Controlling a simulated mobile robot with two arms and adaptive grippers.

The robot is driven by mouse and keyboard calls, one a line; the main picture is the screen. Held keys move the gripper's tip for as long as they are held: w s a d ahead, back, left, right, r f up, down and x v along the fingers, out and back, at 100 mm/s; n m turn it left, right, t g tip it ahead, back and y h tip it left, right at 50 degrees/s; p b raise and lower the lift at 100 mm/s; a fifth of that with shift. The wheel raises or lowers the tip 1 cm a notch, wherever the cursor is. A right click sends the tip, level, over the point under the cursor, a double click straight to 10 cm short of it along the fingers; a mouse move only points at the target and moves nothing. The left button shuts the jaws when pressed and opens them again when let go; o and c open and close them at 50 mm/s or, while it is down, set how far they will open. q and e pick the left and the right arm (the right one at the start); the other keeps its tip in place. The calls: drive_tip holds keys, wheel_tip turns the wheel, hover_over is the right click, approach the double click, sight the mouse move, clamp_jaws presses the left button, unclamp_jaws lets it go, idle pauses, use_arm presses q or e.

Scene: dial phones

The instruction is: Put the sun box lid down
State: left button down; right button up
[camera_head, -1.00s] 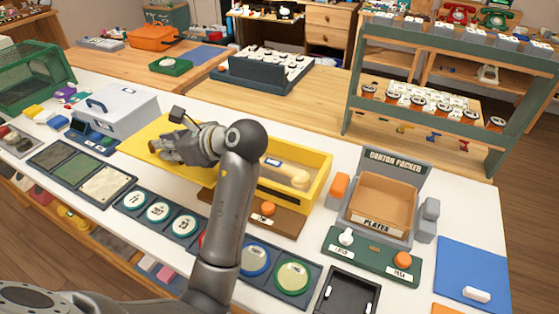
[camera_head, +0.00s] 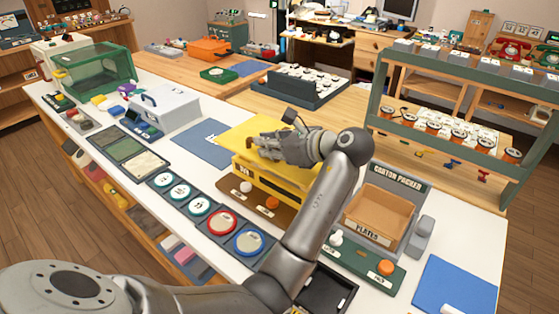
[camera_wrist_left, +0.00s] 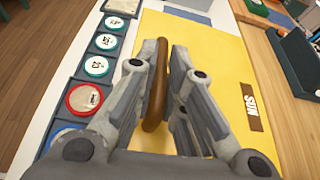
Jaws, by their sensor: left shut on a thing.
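The sun box lid (camera_wrist_left: 225,75) is a flat yellow panel with a brown rod handle (camera_wrist_left: 157,85) and a brown SUN label. My left gripper (camera_wrist_left: 160,80) is shut on that handle. In the head view the lid (camera_head: 243,134) lies over the yellow sun box (camera_head: 283,187) and covers its opening. I cannot tell whether the lid rests on the rim or hangs just above it. My left gripper also shows over the lid in the head view (camera_head: 262,147). My right gripper is not in view.
A blue mat (camera_head: 200,150) lies bare left of the box. The carton packer (camera_head: 383,210) stands to the right. A grey case (camera_head: 165,105) is behind left. Round dials (camera_head: 221,222) line the front, and a brown panel with two knobs (camera_head: 258,199) fronts the box.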

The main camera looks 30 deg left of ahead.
use_arm(q)
drive_tip(key=w+f, duration=0.1)
drive_tip(key=w, duration=0.1)
drive_tip(key=w+a+f, duration=0.1)
drive_tip(key=f, duration=0.1)
drive_tip(key=w+f, duration=0.2)
drive_tip(key=shift+w+a+f, duration=0.2)
drive_tip(key=shift+w+a, duration=0.05)
drive_tip(key=shift+w, duration=0.1)
drive_tip(key=f, duration=0.2)
drive_tip(key=w+f, duration=0.1)
drive_tip(key=f, duration=0.1)
drive_tip(key=shift+a+f, duration=0.1)
drive_tip(key=shift+f, duration=0.05)
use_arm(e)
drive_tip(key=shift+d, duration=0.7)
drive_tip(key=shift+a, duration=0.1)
use_arm(q)
drive_tip(key=c, duration=1.5)
unclamp_jaws()
drive_tip(key=shift+f, duration=0.1)
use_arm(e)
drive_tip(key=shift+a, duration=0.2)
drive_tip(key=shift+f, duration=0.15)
use_arm(q)
drive_tip(key=b+v, duration=0.1)
drive_tip(key=v, duration=1.1)
drive_tip(key=shift+s, duration=0.1)
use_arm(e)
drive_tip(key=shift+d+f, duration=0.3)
